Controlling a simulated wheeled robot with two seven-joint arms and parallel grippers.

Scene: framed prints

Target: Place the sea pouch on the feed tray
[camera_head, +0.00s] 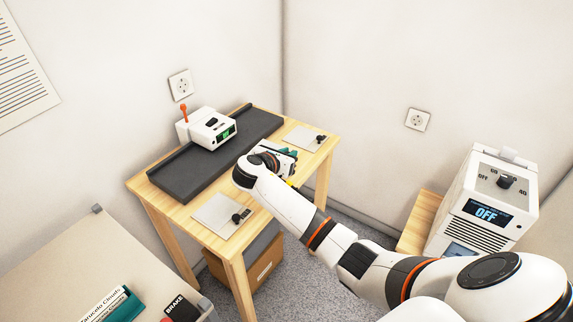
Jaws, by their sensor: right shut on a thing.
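My right gripper (280,160) is over the right front part of the wooden table, its fingers mostly hidden by its own wrist. It is shut on a small teal and white thing (291,153), which looks like the sea pouch; only its edge shows. The dark grey feed tray (180,182) lies along the back of the table, left of the gripper. The held thing is to the right of the tray; I cannot tell its height above the table. My left gripper is out of view.
A white device (212,128) with an orange lever and a green display stands at the tray's back edge. Pale plates with black knobs lie at the table's front (222,214) and right (303,138). A beige table (75,258) at lower left holds a teal item (127,307).

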